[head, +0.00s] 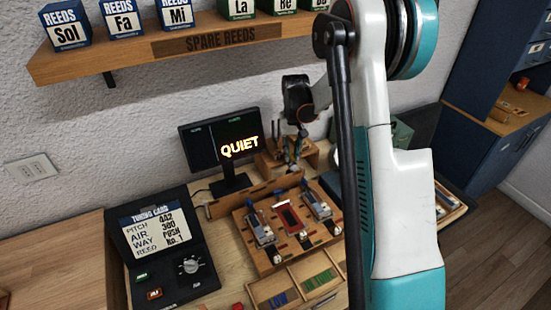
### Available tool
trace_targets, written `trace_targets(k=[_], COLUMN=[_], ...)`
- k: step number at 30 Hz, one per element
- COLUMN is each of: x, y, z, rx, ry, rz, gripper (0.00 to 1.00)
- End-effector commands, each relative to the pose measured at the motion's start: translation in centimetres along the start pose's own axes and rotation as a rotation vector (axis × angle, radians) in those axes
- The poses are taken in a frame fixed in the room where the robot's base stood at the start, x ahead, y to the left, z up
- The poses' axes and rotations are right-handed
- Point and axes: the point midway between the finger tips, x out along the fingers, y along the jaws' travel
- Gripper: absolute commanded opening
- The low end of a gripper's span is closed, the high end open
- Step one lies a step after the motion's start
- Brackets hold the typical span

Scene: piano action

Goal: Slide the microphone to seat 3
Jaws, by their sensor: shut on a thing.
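A slanted wooden block (262,257) stands on the bench with three seat-like places in a row. Grey metal pieces lie at its left (262,229) and right (316,204) places, and a red-and-white piece (290,217) lies in the middle. A low wooden rail (232,205) runs behind the block. My gripper (291,166) points down at the rail's right end, small and dark in the picture. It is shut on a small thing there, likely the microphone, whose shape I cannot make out. Seat numbers are not readable.
A monitor (222,150) reading QUIET stands behind the rail. A black tuning case (165,245) with a card and knob is at left. A divided tray (272,286) lies in front. A spare reeds shelf (160,52) hangs above. My arm covers the right side of the bench.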

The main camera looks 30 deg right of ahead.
Motion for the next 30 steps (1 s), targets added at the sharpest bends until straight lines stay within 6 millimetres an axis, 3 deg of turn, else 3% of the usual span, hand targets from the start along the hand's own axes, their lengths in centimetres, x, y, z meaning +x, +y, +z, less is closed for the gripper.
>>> trace_targets(k=[6,17,18,21,30], x=[0.0,-0.1,-0.1,0.0,-0.1], y=[1.7,2.0,2.0,2.0,1.9], z=[-0.7,-0.8,-0.8,-0.8,-0.8], rx=[0.0,0.001,0.001,0.001,0.0], ry=[0.0,0.002,0.002,0.002,0.001], rz=[0.0,0.003,0.003,0.002,0.001], gripper=[0.0,0.0,0.22,0.39,0.39])
